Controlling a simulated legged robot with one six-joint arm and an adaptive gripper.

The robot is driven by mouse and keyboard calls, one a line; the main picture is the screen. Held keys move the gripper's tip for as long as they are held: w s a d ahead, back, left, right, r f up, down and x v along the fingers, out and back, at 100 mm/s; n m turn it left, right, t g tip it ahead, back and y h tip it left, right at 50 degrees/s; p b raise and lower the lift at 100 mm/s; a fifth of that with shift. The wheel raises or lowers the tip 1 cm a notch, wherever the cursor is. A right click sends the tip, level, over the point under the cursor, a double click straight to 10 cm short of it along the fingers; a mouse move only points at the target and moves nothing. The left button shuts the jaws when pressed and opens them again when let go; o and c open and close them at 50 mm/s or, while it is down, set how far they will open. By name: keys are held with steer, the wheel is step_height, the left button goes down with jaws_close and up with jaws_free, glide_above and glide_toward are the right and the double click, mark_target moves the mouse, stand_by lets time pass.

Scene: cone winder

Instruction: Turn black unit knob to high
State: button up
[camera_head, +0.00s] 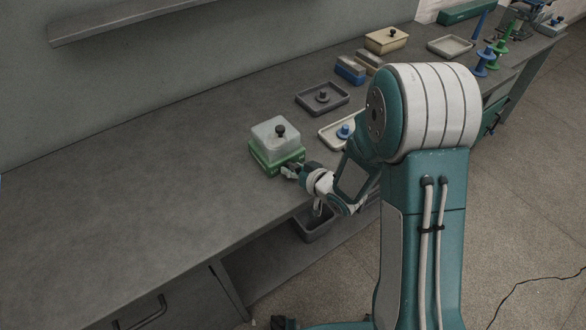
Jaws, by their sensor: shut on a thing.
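A unit with a green base (267,161) and a pale translucent cover (274,138) stands near the front edge of the grey bench. My gripper (292,171) is at the front right side of the green base, below the cover and apart from the top knob. It is shut on a small part at the base's front, most likely the unit's control knob. My fingers hide that part, so its colour and setting cannot be read.
Blue and tan boxes stand farther back. A dark bin (314,226) is below the bench edge. The bench's left side is clear.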

steer(key=shift+s+f, duration=0.15)
steer(key=shift+f, duration=0.05)
steer(key=o, duration=1.2)
steer(key=shift+c, duration=0.2)
steer(key=shift+r, duration=0.1)
steer(key=shift+d+r, duration=0.1)
steer(key=shift+v, duration=3.55)
